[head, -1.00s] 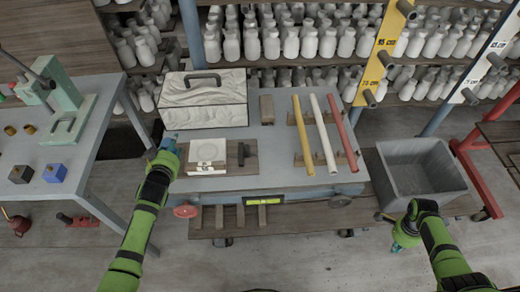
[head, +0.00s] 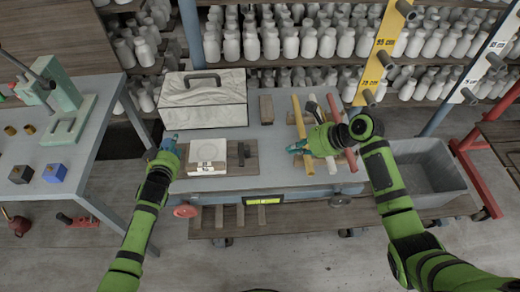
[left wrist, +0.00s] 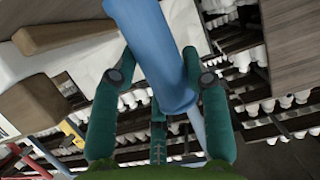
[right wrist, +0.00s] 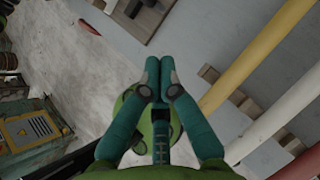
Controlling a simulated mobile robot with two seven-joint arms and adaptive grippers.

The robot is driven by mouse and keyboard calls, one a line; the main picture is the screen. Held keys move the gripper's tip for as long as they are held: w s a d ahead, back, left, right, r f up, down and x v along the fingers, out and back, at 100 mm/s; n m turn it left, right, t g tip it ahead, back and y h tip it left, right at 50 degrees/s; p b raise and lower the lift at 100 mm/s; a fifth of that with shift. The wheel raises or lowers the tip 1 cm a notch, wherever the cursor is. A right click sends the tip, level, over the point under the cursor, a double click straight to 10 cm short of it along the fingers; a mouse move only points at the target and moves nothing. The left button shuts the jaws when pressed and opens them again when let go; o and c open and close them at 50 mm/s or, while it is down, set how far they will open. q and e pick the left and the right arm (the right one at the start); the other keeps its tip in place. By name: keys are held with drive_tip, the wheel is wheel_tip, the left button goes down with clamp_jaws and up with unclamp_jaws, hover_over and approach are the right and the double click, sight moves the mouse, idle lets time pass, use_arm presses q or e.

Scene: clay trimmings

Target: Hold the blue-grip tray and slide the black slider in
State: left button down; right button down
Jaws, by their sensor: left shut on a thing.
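The white square tray (head: 208,151) lies on a brown wooden board (head: 213,184) on the bench. My left gripper (head: 170,140) is at its left side. In the left wrist view its fingers are around the tray's blue grip (left wrist: 160,55). The black slider (head: 244,153) stands on the board just right of the tray, apart from it. My right gripper (head: 293,149) hovers over the bench to the right of the slider, empty. In the right wrist view its fingertips (right wrist: 160,65) are close together; the slider (right wrist: 133,8) shows dark at the top edge.
Yellow (head: 299,118), white (head: 315,108) and red (head: 335,113) rods lie on wooden racks, partly under my right arm. A white box with a handle (head: 204,101) stands behind the tray. A wooden block (head: 266,110) lies behind the slider. A grey bin (head: 440,180) is at right.

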sight(244, 152)
drive_tip(key=x, duration=0.9)
drive_tip(key=shift+a+f, duration=0.1)
drive_tip(key=a, duration=0.1)
drive_tip(key=w+a, duration=0.1)
drive_tip(key=a, duration=0.1)
drive_tip(key=shift+w+f, duration=0.15)
drive_tip(key=shift+w, duration=0.15)
drive_tip(key=shift+w+a, duration=0.15)
drive_tip(key=shift+a, duration=0.2)
drive_tip(key=a, duration=0.4)
drive_tip(key=shift+a, duration=0.1)
